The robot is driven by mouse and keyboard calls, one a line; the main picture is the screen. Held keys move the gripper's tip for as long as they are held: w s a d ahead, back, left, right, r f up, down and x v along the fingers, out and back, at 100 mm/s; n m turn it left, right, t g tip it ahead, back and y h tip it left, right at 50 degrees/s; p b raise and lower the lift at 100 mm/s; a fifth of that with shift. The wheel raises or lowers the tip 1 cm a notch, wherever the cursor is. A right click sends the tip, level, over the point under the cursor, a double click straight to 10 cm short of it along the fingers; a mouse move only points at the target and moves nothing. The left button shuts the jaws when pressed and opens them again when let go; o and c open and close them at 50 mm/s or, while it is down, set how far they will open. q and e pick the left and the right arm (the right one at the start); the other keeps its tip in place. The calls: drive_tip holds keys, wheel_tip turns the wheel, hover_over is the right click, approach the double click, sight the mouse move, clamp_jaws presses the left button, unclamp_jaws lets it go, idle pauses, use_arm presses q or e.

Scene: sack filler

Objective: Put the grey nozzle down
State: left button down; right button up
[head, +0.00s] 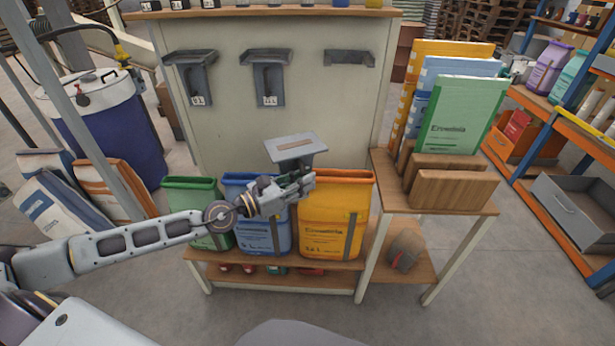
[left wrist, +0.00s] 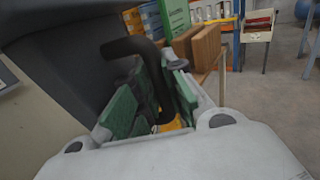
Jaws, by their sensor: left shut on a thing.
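My left gripper (head: 304,185) is shut on the grey nozzle (head: 297,149), which has a flat rectangular top with a brown slot. The nozzle is held above and in front of the blue and orange sacks. In the left wrist view, the nozzle (left wrist: 60,60) is a large dark shape on the left, and its dark bent handle passes between the green-padded fingers (left wrist: 150,105). Two similar grey nozzles (head: 197,75) (head: 269,80) hang on the upright panel. A grey bracket (head: 349,59) to their right carries no nozzle. My right gripper is not in view.
Open green (head: 190,185), blue (head: 242,178) and orange (head: 335,178) sacks stand on a low wooden shelf (head: 330,282). A side table (head: 480,205) at right holds packed sacks (head: 460,115) and wooden boards (head: 450,190). A blue drum (head: 115,135) stands at left.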

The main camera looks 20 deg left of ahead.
use_arm(q)
drive_tip(key=shift+w+a+f+n+t+y, duration=0.1)
drive_tip(key=shift+a+f+n+t+y, duration=0.15)
drive_tip(key=shift+f, duration=0.3)
drive_tip(key=shift+a+f+n+t+y, duration=0.15)
drive_tip(key=shift+a+f, duration=0.15)
drive_tip(key=shift+f, duration=0.2)
drive_tip(key=s+a+f+n+t+y, duration=0.1)
drive_tip(key=s+a+f+n+y, duration=0.2)
drive_tip(key=f, duration=0.5)
drive_tip(key=s+a+f+n+t+y, duration=0.15)
drive_tip(key=f+y, duration=0.25)
drive_tip(key=f, duration=0.4)
drive_tip(key=d+n+y+p, duration=0.1)
drive_tip(key=d+r+n+y+p, duration=0.1)
drive_tip(key=d+y, duration=0.1)
drive_tip(key=shift+s+d+r, duration=0.1)
drive_tip(key=shift+s, duration=0.05)
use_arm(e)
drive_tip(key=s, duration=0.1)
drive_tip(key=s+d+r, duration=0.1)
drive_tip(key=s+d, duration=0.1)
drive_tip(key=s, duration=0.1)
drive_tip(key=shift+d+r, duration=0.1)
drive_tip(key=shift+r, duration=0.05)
